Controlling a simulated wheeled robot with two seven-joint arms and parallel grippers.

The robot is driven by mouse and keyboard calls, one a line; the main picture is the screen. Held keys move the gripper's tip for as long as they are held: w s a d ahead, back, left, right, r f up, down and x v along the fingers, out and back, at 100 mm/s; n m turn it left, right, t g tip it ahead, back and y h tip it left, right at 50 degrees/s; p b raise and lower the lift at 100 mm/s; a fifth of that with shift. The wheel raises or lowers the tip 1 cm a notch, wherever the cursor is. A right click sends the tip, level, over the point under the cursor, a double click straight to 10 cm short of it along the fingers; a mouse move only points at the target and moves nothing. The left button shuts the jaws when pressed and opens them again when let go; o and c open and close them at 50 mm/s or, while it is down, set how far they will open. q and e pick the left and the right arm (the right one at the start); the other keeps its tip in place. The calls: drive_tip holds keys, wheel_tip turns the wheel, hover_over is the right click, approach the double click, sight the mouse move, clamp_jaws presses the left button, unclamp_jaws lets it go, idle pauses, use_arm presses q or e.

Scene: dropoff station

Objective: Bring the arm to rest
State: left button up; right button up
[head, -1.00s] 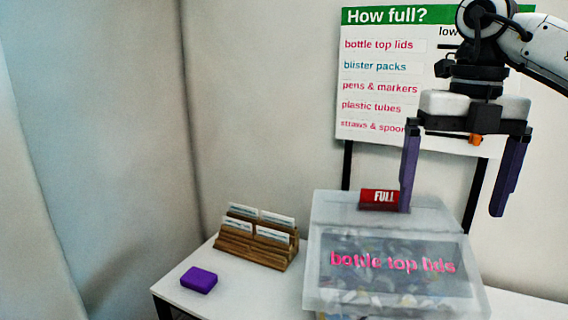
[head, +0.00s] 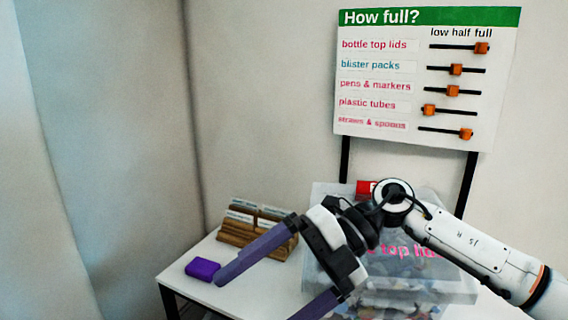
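My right gripper (head: 266,296) is in front of the table, with its arm coming in from the right. Its two purple fingers are spread wide, with nothing between them. The arm and gripper cover much of the clear bin (head: 322,205) of bottle top lids. My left gripper does not show.
A white table (head: 190,292) holds a purple block (head: 202,269), a wooden card holder (head: 238,238) and the bin, with a red tag (head: 364,187) at its back. The "How full?" board (head: 380,140) stands behind, with orange sliders on several rows.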

drive_tip(key=s+a+m+y, duration=0.2)
drive_tip(key=a+y, duration=0.3)
drive_tip(key=y, duration=0.1)
drive_tip(key=w+d+f+m+t, duration=0.3)
drive_tip(key=w+f+m+t, duration=0.1)
drive_tip(key=m+t, duration=0.6)
drive_tip(key=w+d+f+m+t, duration=0.3)
drive_tip(key=m+t, duration=0.6)
drive_tip(key=m, duration=0.2)
drive_tip(key=d+f+m+t+h, duration=0.2)
drive_tip(key=d+f+m+h, duration=0.55)
drive_tip(key=f, duration=0.35)
drive_tip(key=s+d+f+m+g+h, duration=0.3)
drive_tip(key=s+d+f+g, duration=0.1)
drive_tip(key=s+f, duration=0.6)
drive_tip(key=s+d+f+m+g+h, duration=0.3)
drive_tip(key=s+d+f, duration=0.4)
drive_tip(key=s+f, duration=0.4)
wheel_tip(320, 180, down, 2)
drive_tip(key=shift+f+g+h, duration=0.15)
drive_tip(key=shift+g+h, duration=0.35)
drive_tip(key=shift+h, duration=0.25)
